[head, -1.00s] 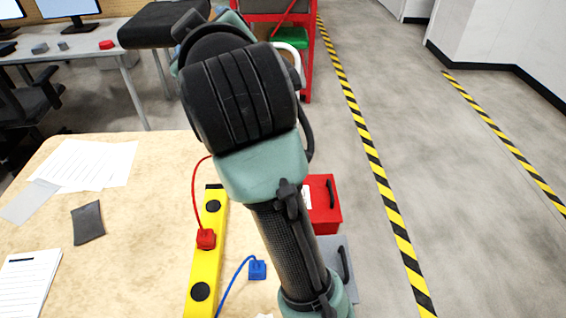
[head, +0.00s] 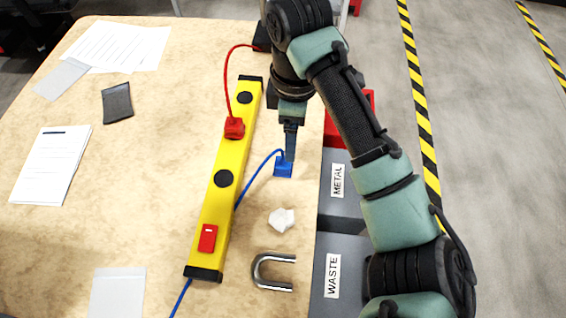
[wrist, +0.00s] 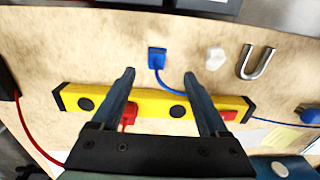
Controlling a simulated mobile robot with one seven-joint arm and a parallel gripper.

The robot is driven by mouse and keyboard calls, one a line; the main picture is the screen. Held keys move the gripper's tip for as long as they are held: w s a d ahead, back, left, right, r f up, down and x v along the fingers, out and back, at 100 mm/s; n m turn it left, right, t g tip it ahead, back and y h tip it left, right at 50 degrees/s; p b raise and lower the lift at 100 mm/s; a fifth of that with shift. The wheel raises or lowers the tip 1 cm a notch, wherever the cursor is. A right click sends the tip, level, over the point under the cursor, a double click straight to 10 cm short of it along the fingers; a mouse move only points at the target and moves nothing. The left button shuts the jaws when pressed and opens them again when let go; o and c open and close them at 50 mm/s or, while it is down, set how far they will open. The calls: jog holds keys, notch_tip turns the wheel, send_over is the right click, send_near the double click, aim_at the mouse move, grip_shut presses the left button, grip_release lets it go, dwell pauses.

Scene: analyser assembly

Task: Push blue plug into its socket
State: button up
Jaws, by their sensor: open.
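The blue plug (head: 283,170) lies on the wooden table right of the yellow power strip (head: 205,212), apart from it, with its blue cable curving back toward the strip. It also shows in the wrist view (wrist: 157,61). My gripper (head: 290,157) is above the plug, pointing down. In the wrist view my gripper (wrist: 160,74) is open and empty, the plug showing between and just beyond its fingertips. The strip has two empty round black sockets (head: 223,179) (head: 244,98), with a red plug (head: 234,128) seated between them and a red switch (head: 208,238) at its near end.
A crumpled white piece (head: 282,220) and a metal U-shaped piece (head: 273,271) lie near the plug. Bins labelled METAL (head: 337,180) and WASTE (head: 332,275) stand along the table's right edge. Papers (head: 50,165) and a dark pouch (head: 117,102) lie at left.

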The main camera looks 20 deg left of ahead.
send_over(283, 166)
jog(key=d, duration=0.2)
jog(key=f, duration=0.4)
jog(key=w+f, duration=0.1)
jog(key=f, duration=0.2)
jog(key=shift+a, duration=0.25)
jog(key=shift+w+a+f+b, duration=0.1)
jog(key=shift+a+f+b, duration=0.1)
jog(key=shift+f, duration=1.1)
jog(key=shift+a+f+b, duration=0.15)
jog(key=shift+f, duration=1.1)
jog(key=shift+c, duration=0.3)
grip_shut()
